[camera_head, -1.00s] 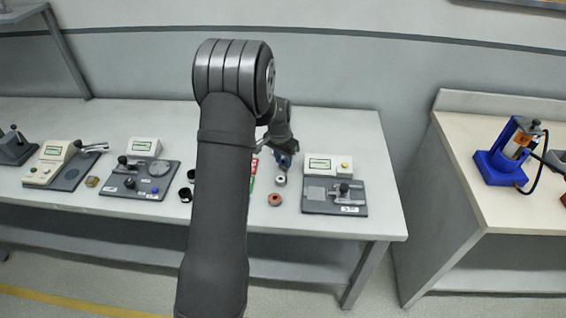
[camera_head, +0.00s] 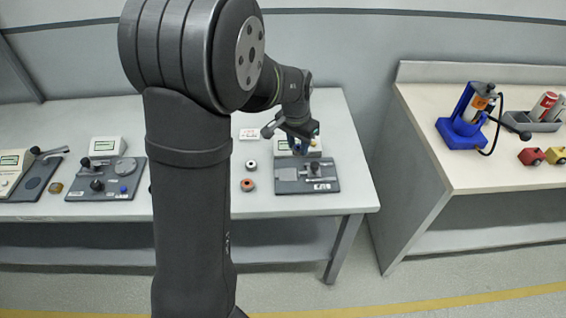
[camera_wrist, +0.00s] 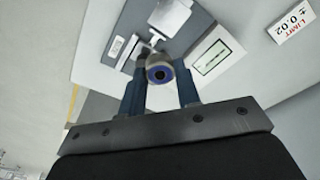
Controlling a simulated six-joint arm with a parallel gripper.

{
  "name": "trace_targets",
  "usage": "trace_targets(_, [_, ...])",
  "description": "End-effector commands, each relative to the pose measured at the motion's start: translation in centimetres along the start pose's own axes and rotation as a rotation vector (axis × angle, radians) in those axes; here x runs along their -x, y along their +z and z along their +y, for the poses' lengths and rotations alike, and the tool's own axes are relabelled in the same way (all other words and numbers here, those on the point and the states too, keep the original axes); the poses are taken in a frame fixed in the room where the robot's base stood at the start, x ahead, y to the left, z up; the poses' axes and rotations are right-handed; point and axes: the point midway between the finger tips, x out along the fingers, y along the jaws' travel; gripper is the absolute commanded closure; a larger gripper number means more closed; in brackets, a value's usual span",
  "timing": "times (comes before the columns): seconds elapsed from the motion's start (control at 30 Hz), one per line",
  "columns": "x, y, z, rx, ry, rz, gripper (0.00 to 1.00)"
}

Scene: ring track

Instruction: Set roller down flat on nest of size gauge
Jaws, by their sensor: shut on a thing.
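My gripper (camera_head: 299,148) is above the back part of the size gauge at the bench's right end, partly covering its pale display box. The gauge's dark base plate (camera_head: 290,187) shows in front. The roller appears held clear of the gauge. I cannot make out the nest clearly.
A ring with an orange-red face (camera_head: 248,185) and a pale ring (camera_head: 251,164) stand left of the gauge. Another gauge station (camera_head: 105,178) is further left. A separate bench (camera_head: 440,175) stands right, across a gap.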

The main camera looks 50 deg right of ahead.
Motion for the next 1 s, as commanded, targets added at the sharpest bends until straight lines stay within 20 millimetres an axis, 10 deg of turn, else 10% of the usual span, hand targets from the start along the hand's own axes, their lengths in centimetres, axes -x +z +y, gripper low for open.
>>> trace_targets(0.2, [1.0, 1.7, 7.0, -0.136, 0.017, 0.002, 0.95])
trace_targets(0.37, [1.0, 2.6, 8.8, -0.179, 0.023, 0.000, 0.95])
trace_targets(1.0, [-5.8, 2.1, -2.1, -0.183, 0.023, 0.001, 0.95])
